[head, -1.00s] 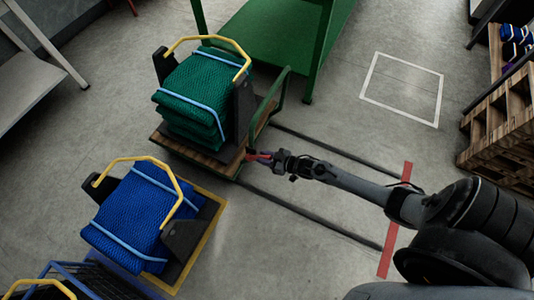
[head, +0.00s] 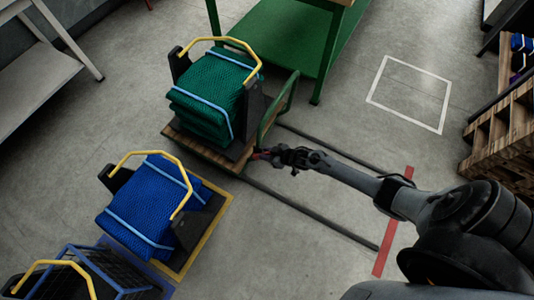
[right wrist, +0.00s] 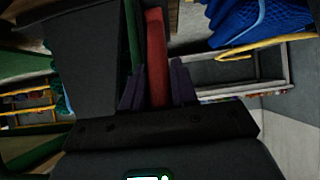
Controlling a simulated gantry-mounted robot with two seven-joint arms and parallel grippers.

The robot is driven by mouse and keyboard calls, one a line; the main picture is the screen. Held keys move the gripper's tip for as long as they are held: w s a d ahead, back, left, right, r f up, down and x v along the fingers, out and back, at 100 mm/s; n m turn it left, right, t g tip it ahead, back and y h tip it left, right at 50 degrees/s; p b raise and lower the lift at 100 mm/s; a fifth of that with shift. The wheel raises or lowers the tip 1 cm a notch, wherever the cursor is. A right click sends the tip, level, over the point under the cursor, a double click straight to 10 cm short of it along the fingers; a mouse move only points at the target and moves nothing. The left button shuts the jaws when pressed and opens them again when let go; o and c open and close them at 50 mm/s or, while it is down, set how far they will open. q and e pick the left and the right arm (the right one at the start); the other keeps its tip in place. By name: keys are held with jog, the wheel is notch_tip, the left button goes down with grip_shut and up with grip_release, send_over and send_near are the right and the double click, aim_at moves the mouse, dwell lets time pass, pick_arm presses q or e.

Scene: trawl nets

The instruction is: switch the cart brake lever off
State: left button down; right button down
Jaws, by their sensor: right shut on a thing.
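The cart (head: 205,150) is a low wooden platform with a green push handle (head: 278,110), carrying a stack of green nets (head: 210,95) in a black holder with a yellow handle. The red brake lever (head: 257,155) is low at the cart's right end. My right gripper (head: 268,155) is at the lever. In the right wrist view the red lever (right wrist: 156,55) stands between the two dark fingers (right wrist: 158,88), which are shut on it. A green post of the cart shows just left of it. My left gripper is not in view.
Blue nets (head: 150,205) in a similar holder stand on a yellow-edged floor area. A blue wire basket (head: 85,275) is at lower left. A green table (head: 290,40) is behind the cart. Dark floor rails run right to a red stripe (head: 392,225). Wooden pallets (head: 505,130) are at right.

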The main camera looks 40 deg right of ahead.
jog(key=c, duration=1)
grip_release()
jog(key=shift+o, duration=0.2)
jog(key=shift+s+d+r+p, duration=0.1)
jog(key=shift+s+r+p, duration=0.2)
jog(key=shift+s+p, duration=0.1)
jog(key=p+v, duration=0.5)
jog(key=v, duration=0.4)
jog(key=shift+s+r, duration=0.2)
jog(key=shift+s, duration=0.15)
jog(key=shift+d, duration=0.1)
